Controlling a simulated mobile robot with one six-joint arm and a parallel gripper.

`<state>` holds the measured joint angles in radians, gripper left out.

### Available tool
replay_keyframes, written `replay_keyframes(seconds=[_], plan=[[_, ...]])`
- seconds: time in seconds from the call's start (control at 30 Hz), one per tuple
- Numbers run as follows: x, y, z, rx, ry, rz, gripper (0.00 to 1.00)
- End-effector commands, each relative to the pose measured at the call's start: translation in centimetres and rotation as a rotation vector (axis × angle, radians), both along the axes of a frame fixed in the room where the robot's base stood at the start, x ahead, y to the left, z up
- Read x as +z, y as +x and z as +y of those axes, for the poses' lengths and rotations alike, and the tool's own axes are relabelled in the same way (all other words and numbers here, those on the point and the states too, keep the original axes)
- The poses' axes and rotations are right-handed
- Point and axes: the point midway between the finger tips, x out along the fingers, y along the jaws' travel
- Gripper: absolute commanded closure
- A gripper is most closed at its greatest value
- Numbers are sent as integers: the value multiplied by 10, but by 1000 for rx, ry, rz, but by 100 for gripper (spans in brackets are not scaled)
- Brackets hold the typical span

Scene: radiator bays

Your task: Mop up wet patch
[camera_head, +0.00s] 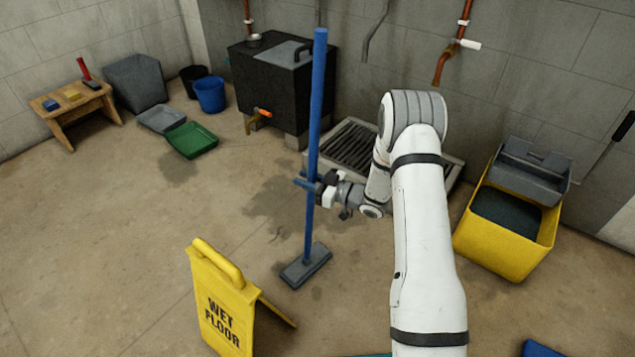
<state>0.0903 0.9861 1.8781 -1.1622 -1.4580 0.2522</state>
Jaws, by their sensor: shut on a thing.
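A blue-handled mop (318,100) stands nearly upright in the middle of the camera_head view. My gripper (318,188) is shut around its handle at about two thirds of the way down. The flat grey mop head (306,266) is low at the floor, below the gripper; I cannot tell if it presses on it. A dark wet patch (275,205) spreads on the concrete floor behind and beside the mop, towards the drain grate. A smaller dark patch (180,166) lies farther left. My arm hides part of the floor to the right.
A yellow wet floor sign (215,305) stands at front left. A yellow mop bucket with a grey wringer (505,235) is at right. The drain grate (352,146) and black tank (268,85) are behind. Green (192,139) and grey trays (161,119) lie left. The left floor is open.

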Motion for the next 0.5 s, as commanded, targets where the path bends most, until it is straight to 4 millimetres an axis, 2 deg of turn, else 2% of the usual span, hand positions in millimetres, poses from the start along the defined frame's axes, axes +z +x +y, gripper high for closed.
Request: replay_keyframes(seconds=[0.27,0.5], plan=[[0,4,11,1,3,1,100],[1,13,30,2,2,0,100]])
